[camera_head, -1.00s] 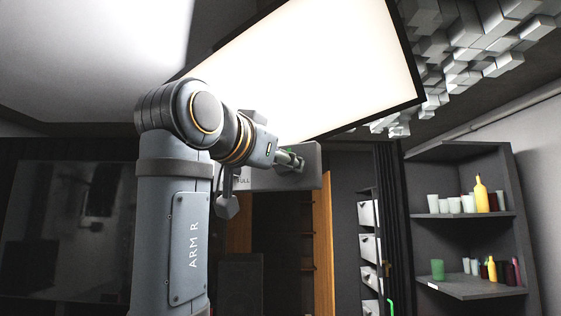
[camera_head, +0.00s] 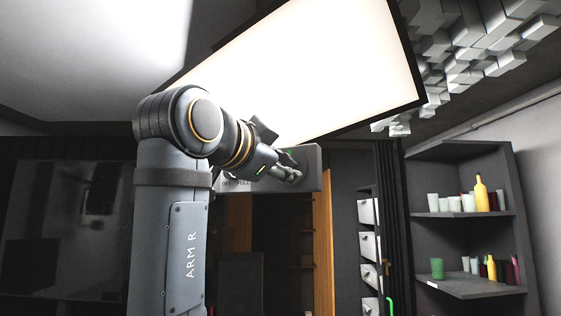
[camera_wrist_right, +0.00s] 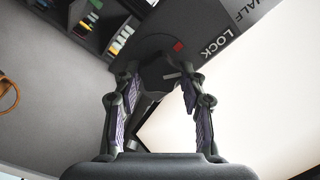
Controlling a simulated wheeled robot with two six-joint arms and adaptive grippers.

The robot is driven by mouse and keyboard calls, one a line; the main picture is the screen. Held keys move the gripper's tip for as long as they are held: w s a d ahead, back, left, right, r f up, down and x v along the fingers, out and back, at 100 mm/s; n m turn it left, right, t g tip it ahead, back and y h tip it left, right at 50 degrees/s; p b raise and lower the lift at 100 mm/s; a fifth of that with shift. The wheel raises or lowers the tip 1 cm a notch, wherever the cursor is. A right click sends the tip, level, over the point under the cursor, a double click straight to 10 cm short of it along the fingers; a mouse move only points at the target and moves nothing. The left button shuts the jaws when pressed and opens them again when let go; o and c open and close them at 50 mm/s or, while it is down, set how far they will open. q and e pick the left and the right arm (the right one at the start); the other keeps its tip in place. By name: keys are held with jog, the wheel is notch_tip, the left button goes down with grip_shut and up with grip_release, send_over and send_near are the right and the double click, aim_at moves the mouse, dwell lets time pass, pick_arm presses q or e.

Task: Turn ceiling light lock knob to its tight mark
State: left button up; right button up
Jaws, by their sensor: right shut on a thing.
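A grey panel (camera_head: 311,160) hangs below the bright ceiling light (camera_head: 320,70). In the right wrist view its face (camera_wrist_right: 225,62) bears the words LOCK and HALF and a small red mark (camera_wrist_right: 178,46). A dark round knob (camera_wrist_right: 156,73) with a short pale line sits at this panel. My right gripper (camera_wrist_right: 160,82) is shut on the knob, one finger on each side. In the head view the right gripper (camera_head: 290,174) reaches the panel's face, and its fingers hide most of the knob. My left gripper is out of view.
A dark shelf unit (camera_head: 465,175) with cups and bottles stands at the right. Blocky grey ceiling tiles (camera_head: 470,40) hang at the upper right. A wooden upright (camera_head: 322,250) and pale bins (camera_head: 369,245) stand beyond the panel.

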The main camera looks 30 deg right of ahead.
jog(key=m, duration=0.5)
jog(key=shift+m, duration=0.3)
jog(key=m, duration=0.5)
jog(key=shift+f, duration=0.1)
jog(key=shift+m, duration=0.4)
jog(key=o, duration=1.2)
jog(key=shift+c, duration=0.2)
